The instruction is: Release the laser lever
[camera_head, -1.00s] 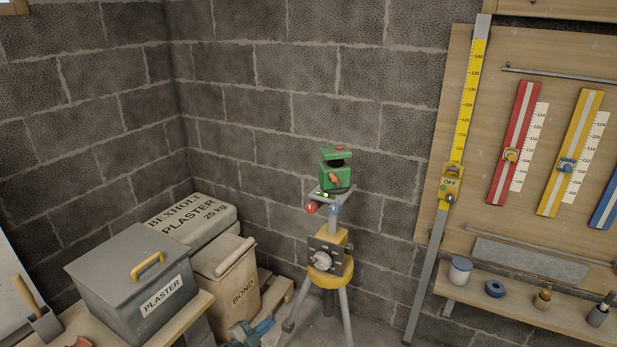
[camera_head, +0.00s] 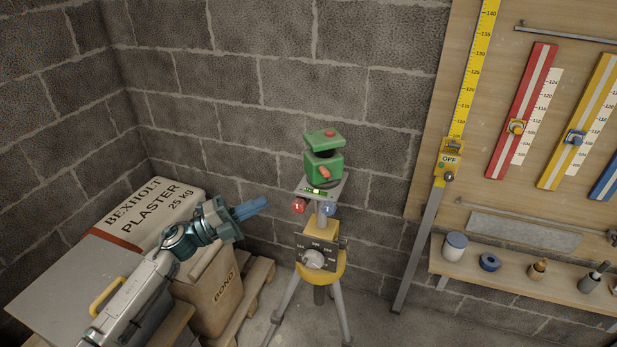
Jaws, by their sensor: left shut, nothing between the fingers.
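A green laser level (camera_head: 323,160) with a red button on top and an orange-red lever (camera_head: 323,174) on its front sits on a small plate on a yellow tripod (camera_head: 318,262). A red knob (camera_head: 298,206) and a blue knob (camera_head: 328,209) hang under the plate. A dial shows on the tripod's front. My left gripper (camera_head: 252,207) has blue fingers that are shut and empty. It is to the left of the tripod head, a little lower than the laser and apart from it. My right gripper is not in view.
A plaster bag (camera_head: 158,212), a grey box with a yellow handle (camera_head: 60,275) and a bond sack (camera_head: 222,292) stand at the left. A measuring staff marked OFF (camera_head: 449,160) leans at the right, near a shelf (camera_head: 520,281) with small containers.

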